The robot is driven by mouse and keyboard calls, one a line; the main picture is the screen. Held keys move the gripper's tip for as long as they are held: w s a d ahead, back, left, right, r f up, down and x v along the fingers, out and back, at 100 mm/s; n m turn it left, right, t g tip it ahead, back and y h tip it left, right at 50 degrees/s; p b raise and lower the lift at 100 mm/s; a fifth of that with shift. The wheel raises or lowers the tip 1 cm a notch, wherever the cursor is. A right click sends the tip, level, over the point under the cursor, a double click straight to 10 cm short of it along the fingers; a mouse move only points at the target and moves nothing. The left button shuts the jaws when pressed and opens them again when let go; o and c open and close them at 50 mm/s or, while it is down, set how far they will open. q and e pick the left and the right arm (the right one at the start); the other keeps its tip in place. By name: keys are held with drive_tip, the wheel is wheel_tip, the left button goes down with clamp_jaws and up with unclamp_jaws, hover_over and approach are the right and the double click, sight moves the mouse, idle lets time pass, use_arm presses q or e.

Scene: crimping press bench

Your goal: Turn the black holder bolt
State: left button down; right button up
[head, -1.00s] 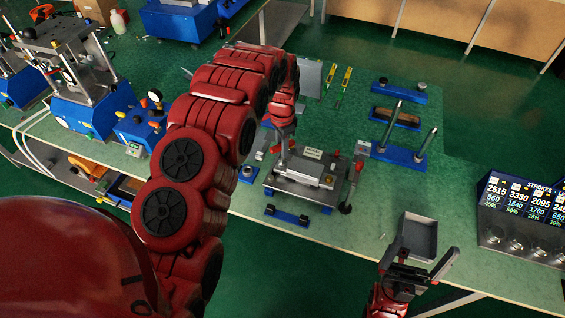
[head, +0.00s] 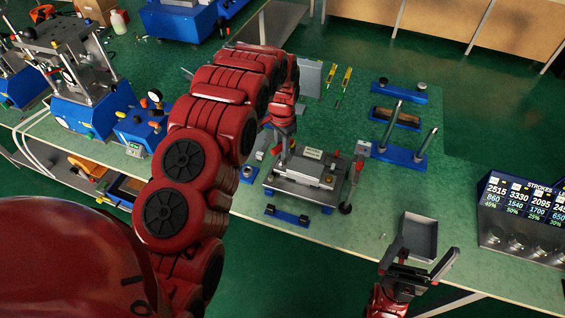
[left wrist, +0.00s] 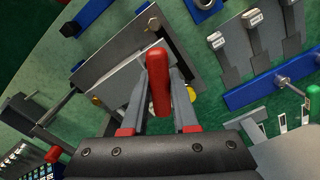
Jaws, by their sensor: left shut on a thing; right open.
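My left gripper (head: 283,150) is over the grey fixture (head: 290,187) on the bench. In the left wrist view the left gripper (left wrist: 160,82) is shut on a red handle (left wrist: 158,65), which stands between its two fingers. The handle's lower end is hidden, and I cannot tell what it joins. I cannot pick out the black holder bolt for certain in either view. My right gripper (head: 420,260) is open and empty, low in the head view near the bench's front edge, by the grey tray.
A grey tray (head: 403,240) lies on the bench. A lever with a black knob (head: 345,208) stands at the fixture's right. Blue stands with upright posts (head: 427,142) are further right. A blue bracket (head: 287,216) lies in front. The counter display (head: 522,200) is at the right.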

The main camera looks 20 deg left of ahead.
use_arm(q)
drive_tip(key=shift+r, duration=0.15)
drive_tip(key=shift+r+p, duration=2.45)
drive_tip(key=shift+p, duration=0.1)
